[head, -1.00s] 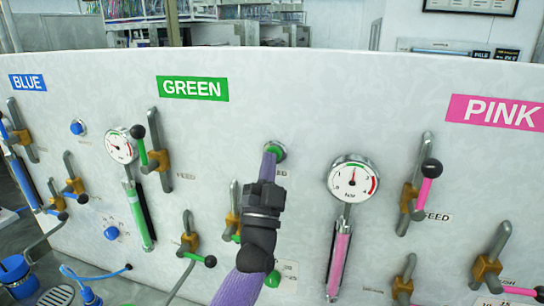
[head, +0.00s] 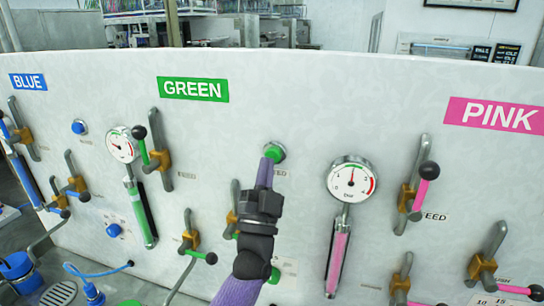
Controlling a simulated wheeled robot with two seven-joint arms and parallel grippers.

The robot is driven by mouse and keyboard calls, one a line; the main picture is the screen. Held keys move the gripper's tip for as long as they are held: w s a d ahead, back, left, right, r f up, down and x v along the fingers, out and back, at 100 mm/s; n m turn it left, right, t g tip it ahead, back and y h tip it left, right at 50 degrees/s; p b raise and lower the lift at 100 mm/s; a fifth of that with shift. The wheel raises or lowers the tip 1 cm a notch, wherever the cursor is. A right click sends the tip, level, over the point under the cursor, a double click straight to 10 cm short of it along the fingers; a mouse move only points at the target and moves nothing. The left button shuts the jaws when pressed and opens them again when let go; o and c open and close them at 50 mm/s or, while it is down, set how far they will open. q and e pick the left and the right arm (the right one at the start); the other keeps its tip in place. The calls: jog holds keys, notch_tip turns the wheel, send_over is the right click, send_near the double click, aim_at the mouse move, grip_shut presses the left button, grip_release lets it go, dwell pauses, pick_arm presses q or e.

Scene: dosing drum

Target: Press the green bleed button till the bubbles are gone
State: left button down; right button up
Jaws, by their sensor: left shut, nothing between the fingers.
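The green bleed button (head: 275,149) sits in a metal ring on the white panel, under and right of the GREEN sign (head: 193,89). Its label below is partly covered by my gripper. My left gripper (head: 268,161) is shut and empty, its fingertips at the button's lower edge; I cannot tell whether they touch it or press it in. The green sight tube (head: 140,212) hangs under a round gauge (head: 122,145) to the left, with green liquid in it. Bubbles in it are too small to tell. My right gripper is not in view.
A green-handled feed lever (head: 159,158) stands beside the green gauge, and another green-handled valve (head: 193,245) lower down. The pink gauge (head: 352,179) and pink feed lever (head: 421,188) are to the right. A blue button (head: 79,127) is to the left.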

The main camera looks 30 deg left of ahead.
pick_arm(q)
jog(key=shift+w+a, duration=0.1)
jog(key=shift+w, duration=0.25)
jog(key=shift+w+a+b, duration=0.1)
jog(key=shift+w+b, duration=0.35)
dwell(0.6)
jog(key=shift+s, duration=0.1)
jog(key=shift+s+d+p, duration=0.2)
jog(key=shift+s+p, duration=0.55)
jog(key=shift+s, duration=0.05)
jog(key=shift+s+d+p, duration=0.2)
jog(key=shift+s+p, duration=0.3)
jog(key=shift+s, duration=0.3)
jog(key=shift+s+d+p, duration=0.2)
jog(key=shift+s+p, duration=0.35)
jog(key=shift+s, duration=0.3)
jog(key=shift+s+d+p, duration=0.2)
jog(key=shift+s+p, duration=0.3)
jog(key=shift+s, duration=0.3)
